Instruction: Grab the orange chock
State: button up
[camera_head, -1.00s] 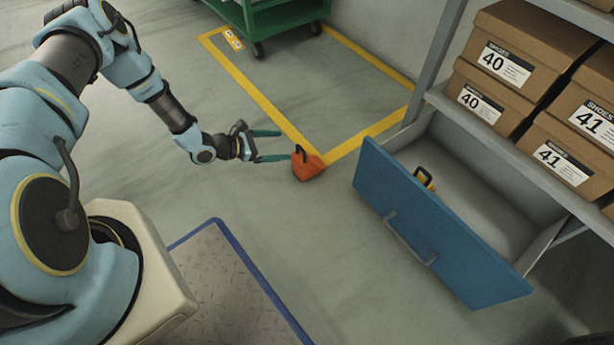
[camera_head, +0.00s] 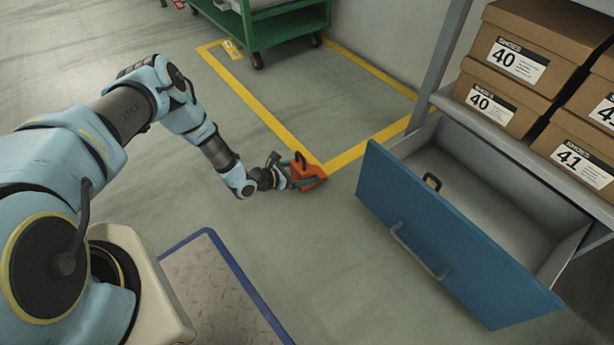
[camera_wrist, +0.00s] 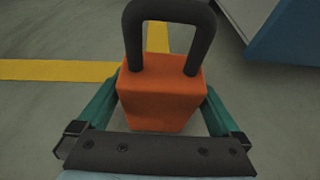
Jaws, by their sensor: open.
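The orange chock (camera_head: 312,178) stands on the floor at the corner of the yellow floor lines. It has a dark loop handle on top. In the wrist view the chock (camera_wrist: 160,92) fills the middle, with its handle rising toward the top edge. My gripper (camera_head: 306,181) is low at the chock, with its green fingers on either side of it. In the wrist view my gripper (camera_wrist: 160,108) is open, one finger left and one right of the orange body. Whether the fingers touch it, I cannot tell.
An open blue-fronted drawer (camera_head: 430,235) juts out to the right of the chock, with a black and yellow item (camera_head: 432,181) inside. Shoe boxes (camera_head: 520,60) sit on the shelf above. A green cart (camera_head: 285,28) stands behind. A blue-edged mat (camera_head: 215,290) lies in front.

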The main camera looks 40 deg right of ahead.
aim_at(317, 168)
jog(key=b+x, duration=0.1)
jog(key=x, duration=0.2)
jog(key=shift+d, duration=0.1)
grip_shut()
dwell(0.8)
